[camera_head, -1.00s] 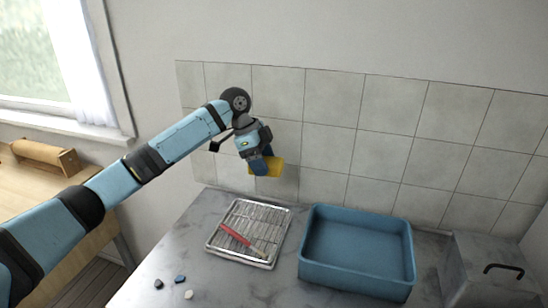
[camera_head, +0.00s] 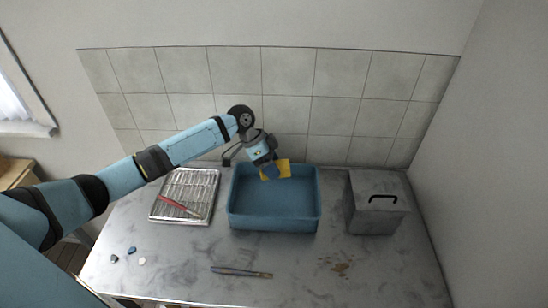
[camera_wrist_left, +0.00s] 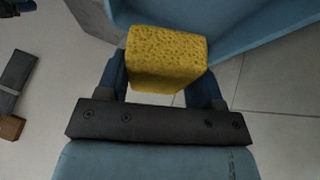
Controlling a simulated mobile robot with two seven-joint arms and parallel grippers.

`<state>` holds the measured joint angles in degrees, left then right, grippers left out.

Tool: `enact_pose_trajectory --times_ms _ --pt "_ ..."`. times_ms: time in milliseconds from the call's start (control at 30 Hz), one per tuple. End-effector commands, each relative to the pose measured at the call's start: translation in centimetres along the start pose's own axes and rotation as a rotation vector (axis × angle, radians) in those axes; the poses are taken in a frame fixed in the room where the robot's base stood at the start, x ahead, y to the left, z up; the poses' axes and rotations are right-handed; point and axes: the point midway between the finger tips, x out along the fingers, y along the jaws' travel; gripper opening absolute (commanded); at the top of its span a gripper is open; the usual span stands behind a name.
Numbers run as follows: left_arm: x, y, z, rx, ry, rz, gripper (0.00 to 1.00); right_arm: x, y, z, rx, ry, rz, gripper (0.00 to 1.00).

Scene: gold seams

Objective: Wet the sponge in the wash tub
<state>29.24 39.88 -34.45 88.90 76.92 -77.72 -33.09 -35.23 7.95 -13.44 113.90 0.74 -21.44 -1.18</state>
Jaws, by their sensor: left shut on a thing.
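The yellow sponge (camera_head: 283,168) is held by my left gripper (camera_head: 270,170) at the back part of the blue wash tub (camera_head: 275,222). In the left wrist view the sponge (camera_wrist_left: 167,58) sits between the two blue fingers of the left gripper (camera_wrist_left: 165,78). The gripper is shut on it. In the head view the sponge overlaps the tub's back rim; I cannot tell its exact height above the tub. The tub's blue wall (camera_wrist_left: 230,20) also shows in the wrist view. My right gripper is not in view.
A wire rack tray (camera_head: 186,181) with a red-handled tool (camera_head: 180,207) stands left of the tub. A grey lidded box (camera_head: 375,210) stands right. Tweezers (camera_head: 242,271), small stones (camera_head: 132,250) and a brown stain (camera_head: 340,268) lie on the front of the marble counter (camera_head: 200,285).

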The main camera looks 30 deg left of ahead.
Motion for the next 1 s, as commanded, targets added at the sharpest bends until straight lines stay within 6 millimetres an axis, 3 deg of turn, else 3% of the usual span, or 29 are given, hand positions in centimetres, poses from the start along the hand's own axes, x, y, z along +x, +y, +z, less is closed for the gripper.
enact_pose_trajectory --times_ms 567,1000 --pt "4.5 -1.4 2.6 0.001 -0.001 0.0 0.42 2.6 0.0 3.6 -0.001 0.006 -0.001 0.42" --pt "7.6 -2.4 4.3 0.001 -0.001 0.001 0.42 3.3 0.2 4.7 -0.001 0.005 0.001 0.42"
